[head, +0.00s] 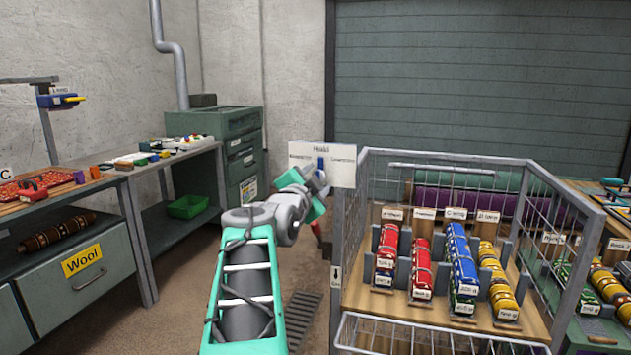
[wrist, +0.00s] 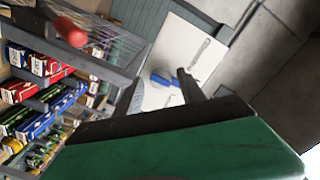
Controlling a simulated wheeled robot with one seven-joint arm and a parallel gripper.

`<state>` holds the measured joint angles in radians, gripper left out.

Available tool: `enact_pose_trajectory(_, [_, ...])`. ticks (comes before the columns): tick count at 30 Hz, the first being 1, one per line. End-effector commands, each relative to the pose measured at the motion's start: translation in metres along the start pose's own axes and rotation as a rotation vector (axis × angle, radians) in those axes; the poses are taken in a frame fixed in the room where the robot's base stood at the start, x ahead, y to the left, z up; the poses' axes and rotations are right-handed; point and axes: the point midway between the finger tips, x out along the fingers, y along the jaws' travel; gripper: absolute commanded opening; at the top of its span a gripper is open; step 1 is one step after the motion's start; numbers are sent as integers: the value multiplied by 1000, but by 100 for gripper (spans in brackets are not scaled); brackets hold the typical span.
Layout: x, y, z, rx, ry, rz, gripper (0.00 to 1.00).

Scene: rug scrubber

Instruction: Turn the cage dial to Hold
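The cage dial's white panel (head: 342,176) stands at the left front of the wire cage, with "Hold" printed at its top and smaller labels to either side. The blue dial handle (head: 320,163) looks upright under that word; its lower part meets my gripper in the picture. In the wrist view the blue handle (wrist: 165,80) shows on the white panel (wrist: 180,45). My gripper (wrist: 159,77) is open, its two dark fingers apart, with the handle in line between the tips. I cannot tell whether they touch it. In the head view my gripper (head: 318,184) is just below the handle.
The wire cage (head: 452,168) holds several red, blue and yellow rolls on a wooden shelf (head: 400,300). A red knob (wrist: 70,32) sticks out near the cage in the wrist view.

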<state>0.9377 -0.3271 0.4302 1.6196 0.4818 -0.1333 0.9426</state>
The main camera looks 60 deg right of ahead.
Motion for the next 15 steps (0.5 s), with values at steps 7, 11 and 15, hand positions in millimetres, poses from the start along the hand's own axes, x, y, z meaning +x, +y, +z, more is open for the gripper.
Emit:
enact_pose_trajectory(7, [0, -1, 0, 0, 0, -2, 52])
enact_pose_trajectory(11, [-8, -2, 0, 1, 0, -4, 52])
enact_pose_trajectory(15, [-34, -2, 1, 2, -2, -6, 52])
